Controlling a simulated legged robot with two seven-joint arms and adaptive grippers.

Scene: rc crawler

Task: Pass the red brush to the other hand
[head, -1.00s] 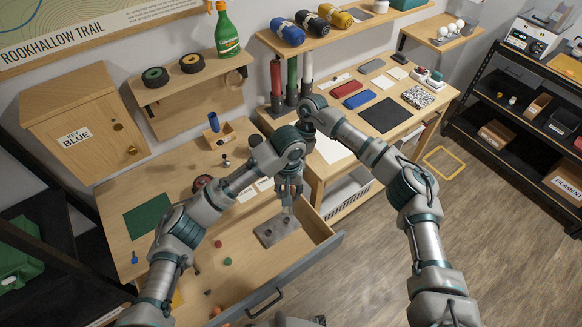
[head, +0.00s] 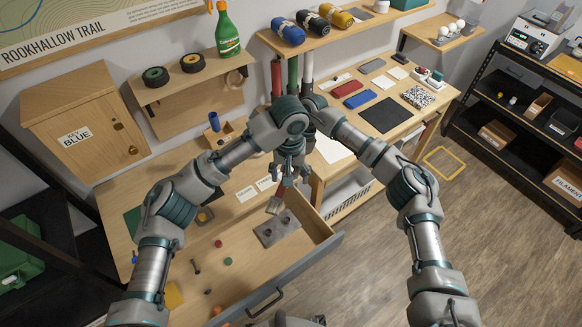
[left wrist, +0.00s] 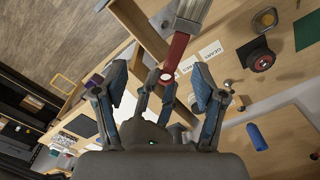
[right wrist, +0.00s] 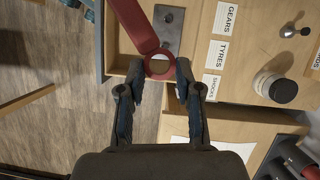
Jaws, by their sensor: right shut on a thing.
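The red brush shows in the head view (head: 282,190), hanging over the open drawer with its bristles down. In the right wrist view its red handle (right wrist: 134,25) ends in a ring between the fingertips of my right gripper (right wrist: 159,73), which is shut on that end. In the left wrist view the red handle (left wrist: 176,50) and metal ferrule (left wrist: 190,14) point away from me. In the head view both grippers meet closely and partly hide each other.
The open drawer (head: 320,248) below holds a grey plate (head: 275,230) with holes and several small loose parts. Labels and a dark round jar (right wrist: 275,88) sit on the bench beside it. The workbench with tablets and boxes (head: 380,115) stands behind the right arm.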

